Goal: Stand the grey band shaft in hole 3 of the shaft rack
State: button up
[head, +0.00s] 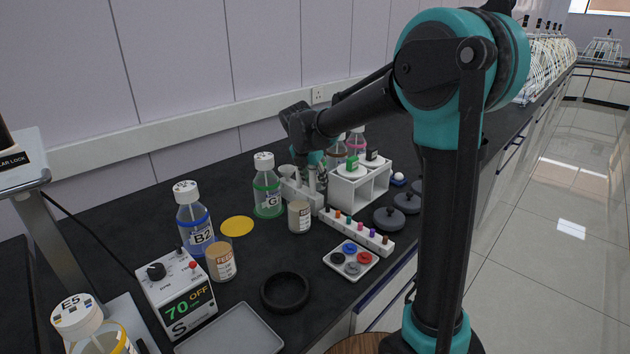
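My gripper (317,178) points down at the far middle of the bench, between the green bottle and the white stand. It is small and partly hidden by my own arm, so I cannot tell whether its fingers hold anything. A long white block (352,236) in front carries a row of small pieces with coloured tops. I cannot make out a grey band shaft or hole 3 in this view.
A white stand (377,184) is right of my gripper. The green bottle (267,188), a labelled jar (299,217), the B2 bottle (194,222) and a stirrer box (177,295) stand left. A tray of coloured discs (347,274) and a black ring (286,306) lie in front.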

jog(key=v, duration=1.2)
jog(key=shift+r, duration=0.1)
jog(key=shift+r, duration=2.9)
